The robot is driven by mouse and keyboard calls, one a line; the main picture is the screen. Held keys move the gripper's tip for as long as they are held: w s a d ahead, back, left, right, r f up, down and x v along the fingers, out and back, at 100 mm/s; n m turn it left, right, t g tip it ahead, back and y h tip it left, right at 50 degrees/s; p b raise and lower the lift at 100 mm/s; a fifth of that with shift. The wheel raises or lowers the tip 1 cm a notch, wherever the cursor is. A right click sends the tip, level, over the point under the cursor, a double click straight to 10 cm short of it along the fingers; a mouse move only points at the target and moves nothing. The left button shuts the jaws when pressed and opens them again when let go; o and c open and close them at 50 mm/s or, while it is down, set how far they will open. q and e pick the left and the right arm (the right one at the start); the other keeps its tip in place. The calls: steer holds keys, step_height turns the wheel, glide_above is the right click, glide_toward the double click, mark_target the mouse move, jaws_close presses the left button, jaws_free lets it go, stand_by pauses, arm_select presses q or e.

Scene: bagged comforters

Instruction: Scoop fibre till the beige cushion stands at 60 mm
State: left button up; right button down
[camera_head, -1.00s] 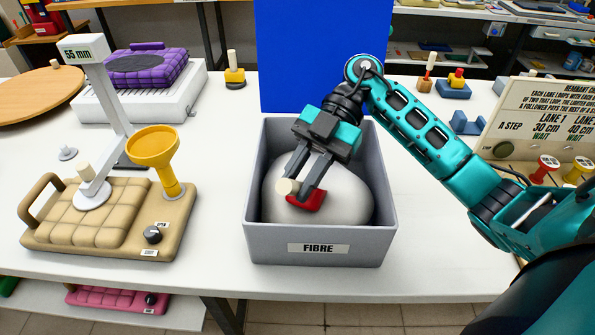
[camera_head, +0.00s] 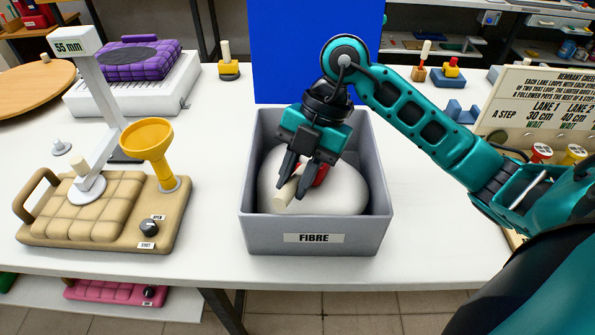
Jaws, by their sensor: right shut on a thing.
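The beige cushion (camera_head: 90,212) lies quilted on a tan base at the left, with a yellow funnel (camera_head: 148,140) standing at its right. A gauge (camera_head: 74,42) reading "55 mm" rests its round foot on the cushion. A grey bin (camera_head: 262,232) labelled FIBRE holds a white mound of fibre (camera_head: 345,190). My right gripper (camera_head: 296,190) is over the mound, shut on the pale handle of a scoop (camera_head: 285,196). The scoop's red part (camera_head: 320,175) is partly hidden behind the fingers, at the fibre. My left gripper is not in view.
A knob (camera_head: 149,228) with OPEN and SHUT labels sits on the tan base's front right. A purple cushion (camera_head: 142,60) lies on a white stand behind. A blue panel (camera_head: 300,50) rises behind the bin. A lane sign (camera_head: 545,105) stands at right. Table is clear between base and bin.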

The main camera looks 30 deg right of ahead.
steer(key=shift+s+a+r+t+h, duration=0.25)
steer(key=shift+a+r+h, duration=0.15)
steer(key=shift+r, duration=0.3)
steer(key=shift+s+a+r+t+h, duration=0.2)
steer(key=shift+a+r+t+h, duration=0.15)
steer(key=shift+r, duration=0.3)
steer(key=shift+s+a+r+t+h, duration=0.25)
steer(key=shift+r+h, duration=0.2)
steer(key=shift+r, duration=0.25)
steer(key=shift+a, duration=0.1)
